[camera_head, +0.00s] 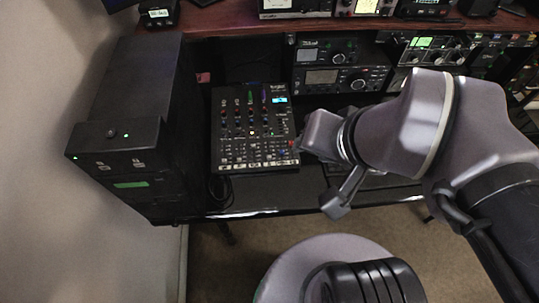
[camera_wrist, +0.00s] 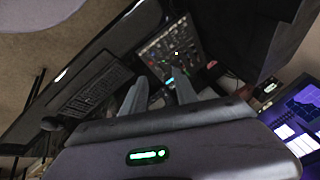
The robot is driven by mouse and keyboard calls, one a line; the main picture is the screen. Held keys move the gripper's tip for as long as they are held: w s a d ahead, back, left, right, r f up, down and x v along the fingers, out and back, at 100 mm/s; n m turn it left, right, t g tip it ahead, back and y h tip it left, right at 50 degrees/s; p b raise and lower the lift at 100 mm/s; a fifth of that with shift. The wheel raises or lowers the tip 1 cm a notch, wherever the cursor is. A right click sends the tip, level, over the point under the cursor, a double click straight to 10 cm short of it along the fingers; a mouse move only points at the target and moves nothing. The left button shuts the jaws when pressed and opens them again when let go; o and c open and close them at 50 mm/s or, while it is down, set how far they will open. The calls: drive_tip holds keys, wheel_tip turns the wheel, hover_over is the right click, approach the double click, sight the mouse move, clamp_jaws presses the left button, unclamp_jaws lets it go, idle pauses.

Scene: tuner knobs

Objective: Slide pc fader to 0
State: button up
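The black audio mixer (camera_head: 226,160) lies on the desk, with rows of colored knobs and pale faders along its front. It also shows in the wrist view (camera_wrist: 168,47), beyond my fingertips. I cannot tell which fader is the pc fader, as the labels are too small to read. My gripper (camera_wrist: 160,86) is open and empty, with a gap between its two grey fingers. In the head view my wrist is at the mixer's right edge, and the fingertips are hard to make out there.
A black tower (camera_head: 118,145) with green lights stands left of the mixer. Radio units (camera_head: 335,78) are stacked behind and to the right. A keyboard (camera_wrist: 93,90) lies on the desk in the wrist view. A cable (camera_head: 220,190) hangs near the mixer's front left corner.

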drive_tip(key=w+n+g+p, duration=0.1)
drive_tip(key=w+g+p, duration=0.15)
drive_tip(key=w, duration=0.45)
drive_tip(key=n+g+h+p, duration=0.2)
drive_tip(key=n+g+p, duration=0.1)
drive_tip(key=p, duration=0.1)
hover_over(269, 157)
wheel_tip(269, 157, down, 15)
wheel_tip(269, 157, down, 18)
drive_tip(key=b, duration=0.5)
drive_tip(key=shift+w+f, duration=0.1)
drive_tip(key=shift+c, duration=0.3)
clamp_jaws()
